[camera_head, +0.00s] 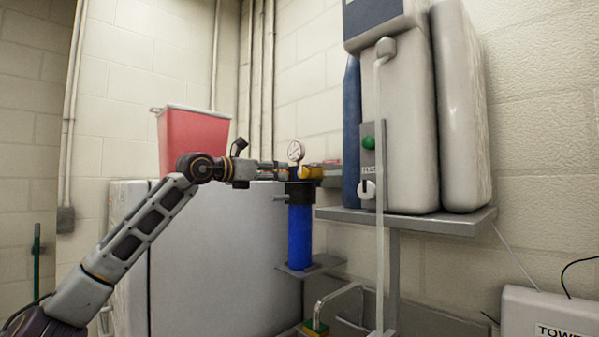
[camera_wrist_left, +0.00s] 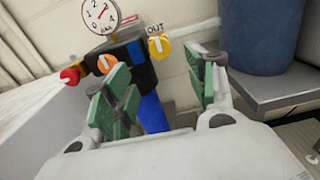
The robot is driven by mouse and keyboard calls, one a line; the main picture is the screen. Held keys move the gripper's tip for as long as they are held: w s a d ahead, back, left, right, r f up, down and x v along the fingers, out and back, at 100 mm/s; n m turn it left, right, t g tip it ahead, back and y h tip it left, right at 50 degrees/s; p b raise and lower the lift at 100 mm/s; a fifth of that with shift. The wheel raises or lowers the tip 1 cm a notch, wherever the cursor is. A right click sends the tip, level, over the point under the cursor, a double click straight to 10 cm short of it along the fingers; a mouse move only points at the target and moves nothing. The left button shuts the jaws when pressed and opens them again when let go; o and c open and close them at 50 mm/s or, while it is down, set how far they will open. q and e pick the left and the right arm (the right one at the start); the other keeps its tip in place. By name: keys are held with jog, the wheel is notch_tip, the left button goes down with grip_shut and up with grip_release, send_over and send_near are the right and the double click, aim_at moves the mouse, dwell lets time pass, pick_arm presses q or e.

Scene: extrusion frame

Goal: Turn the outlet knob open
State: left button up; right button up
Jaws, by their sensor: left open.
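The outlet knob is yellow under a white tag reading OUT, on the right of the black filter head; it shows in the left wrist view (camera_wrist_left: 160,47) and as a yellow part in the head view (camera_head: 311,172). The blue filter housing (camera_head: 300,236) hangs below the head. My left gripper (camera_head: 279,170) is open at the filter head. In the left wrist view its green-padded fingers (camera_wrist_left: 162,78) are spread, with the knob beyond the gap and nothing held. I cannot tell whether a finger touches the head. My right gripper is not in view.
A round pressure gauge (camera_wrist_left: 101,14) tops the filter head, with a red knob (camera_wrist_left: 70,76) at its left. A shelf (camera_head: 430,222) with a grey dispenser (camera_head: 409,115) stands close on the right. A red bin (camera_head: 194,138) sits on a grey cabinet (camera_head: 215,260).

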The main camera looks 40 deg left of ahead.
aim_at(301, 173)
pick_arm(q)
jog(key=w+p, duration=0.1)
jog(key=w, duration=0.2)
jog(key=w+p, duration=0.1)
jog(key=w, duration=0.1)
jog(key=w+p, duration=0.1)
jog(key=w, duration=0.2)
jog(key=shift+w+d+r, duration=0.15)
jog(key=shift+w+d, duration=0.2)
jog(key=shift+d, duration=0.05)
jog(key=shift+w+p, duration=0.45)
jog(key=shift+w, duration=0.65)
jog(key=c, duration=1)
jog(key=shift+c, duration=0.2)
